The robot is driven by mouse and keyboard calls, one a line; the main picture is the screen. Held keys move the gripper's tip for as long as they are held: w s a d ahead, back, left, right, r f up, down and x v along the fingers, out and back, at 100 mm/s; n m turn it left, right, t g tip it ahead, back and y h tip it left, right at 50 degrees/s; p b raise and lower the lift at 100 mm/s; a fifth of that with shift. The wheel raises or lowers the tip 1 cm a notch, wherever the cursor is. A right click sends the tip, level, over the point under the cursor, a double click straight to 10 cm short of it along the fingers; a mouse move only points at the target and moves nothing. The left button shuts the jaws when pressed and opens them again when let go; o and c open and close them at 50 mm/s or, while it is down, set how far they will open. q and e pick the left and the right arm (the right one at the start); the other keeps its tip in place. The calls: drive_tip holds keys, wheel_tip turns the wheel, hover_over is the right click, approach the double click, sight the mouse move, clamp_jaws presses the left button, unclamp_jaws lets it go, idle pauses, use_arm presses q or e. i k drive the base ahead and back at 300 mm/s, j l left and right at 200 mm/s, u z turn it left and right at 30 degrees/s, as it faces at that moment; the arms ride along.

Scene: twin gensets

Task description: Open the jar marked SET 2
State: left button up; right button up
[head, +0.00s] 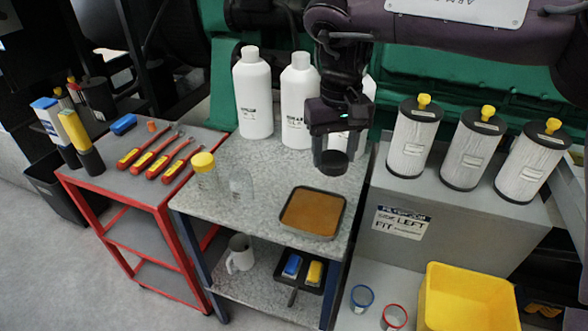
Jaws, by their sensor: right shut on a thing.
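A clear jar with a yellow lid (203,163) stands on the speckled grey top of the cart (262,208). Beside it to the right stands a second clear jar (241,184), with no lid visible on it. I cannot read a SET 2 mark on either jar. My right gripper (332,150) points down over the right back part of the cart top, right of both jars. It is shut on a dark round thing, which looks like a black lid (333,164). My left gripper is not in view.
A dark-rimmed tray with a tan inside (313,212) lies in front of the right gripper. White bottles (253,95) stand behind. Filter cylinders (412,140) stand on a grey box at the right. A red cart (125,173) with screwdrivers is at the left.

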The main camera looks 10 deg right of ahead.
sight(241, 181)
drive_tip(key=i+j+z, duration=0.2)
drive_tip(key=z, duration=0.25)
drive_tip(key=i+j+z, duration=0.15)
drive_tip(key=j+z, duration=0.3)
drive_tip(key=i+j, duration=0.1)
drive_tip(key=j, duration=0.3)
drive_tip(key=i+j+z, duration=0.15)
drive_tip(key=j, duration=0.25)
drive_tip(key=i+j, duration=0.1)
drive_tip(key=j, duration=0.25)
drive_tip(key=i+j+z, duration=0.1)
drive_tip(key=j, duration=0.35)
